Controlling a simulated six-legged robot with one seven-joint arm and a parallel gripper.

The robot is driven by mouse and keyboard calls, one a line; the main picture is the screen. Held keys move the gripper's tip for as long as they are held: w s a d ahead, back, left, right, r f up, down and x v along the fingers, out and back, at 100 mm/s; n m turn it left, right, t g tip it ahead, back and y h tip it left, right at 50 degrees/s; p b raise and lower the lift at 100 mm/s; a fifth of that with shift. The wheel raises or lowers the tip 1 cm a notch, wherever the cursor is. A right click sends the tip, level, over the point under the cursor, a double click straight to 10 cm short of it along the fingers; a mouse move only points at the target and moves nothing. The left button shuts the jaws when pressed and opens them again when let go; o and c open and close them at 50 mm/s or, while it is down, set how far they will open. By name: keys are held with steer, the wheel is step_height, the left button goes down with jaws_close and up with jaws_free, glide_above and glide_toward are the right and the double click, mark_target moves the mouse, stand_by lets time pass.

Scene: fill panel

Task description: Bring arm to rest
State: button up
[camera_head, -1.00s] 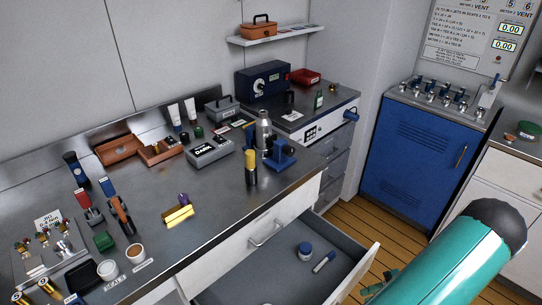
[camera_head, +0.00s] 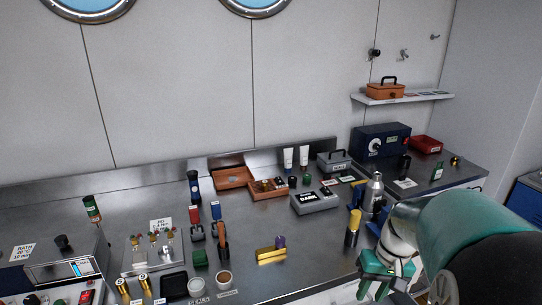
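My arm shows at the lower right, a teal and black link with a white wrist. My gripper (camera_head: 376,284) is at its end, teal, hanging in front of the counter's front edge. Its fingers point down toward the bottom of the picture. Two finger shapes seem to stand apart, but the tips run close to the frame's bottom edge and I cannot tell the gap surely. I see nothing held in it.
The steel counter (camera_head: 330,232) carries a grey box marked DARK (camera_head: 315,201), a yellow-topped cylinder (camera_head: 353,228), a gold bar (camera_head: 270,254) and a metal bottle (camera_head: 374,190) close to my wrist. A wall shelf (camera_head: 400,98) holds an orange case (camera_head: 386,90).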

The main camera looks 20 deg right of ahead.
steer(key=s+a+r+n+t+h, duration=0.1)
steer(key=a+r, duration=0.4)
steer(key=a, duration=0.5)
steer(key=s+a+r+n+t+h, duration=0.1)
steer(key=a+r+t, duration=0.3)
steer(key=a, duration=0.6)
step_height(320, 180, up, 2)
steer(key=shift+s+a+n, duration=0.2)
steer(key=shift+s+n, duration=0.4)
steer(key=shift+n, duration=0.3)
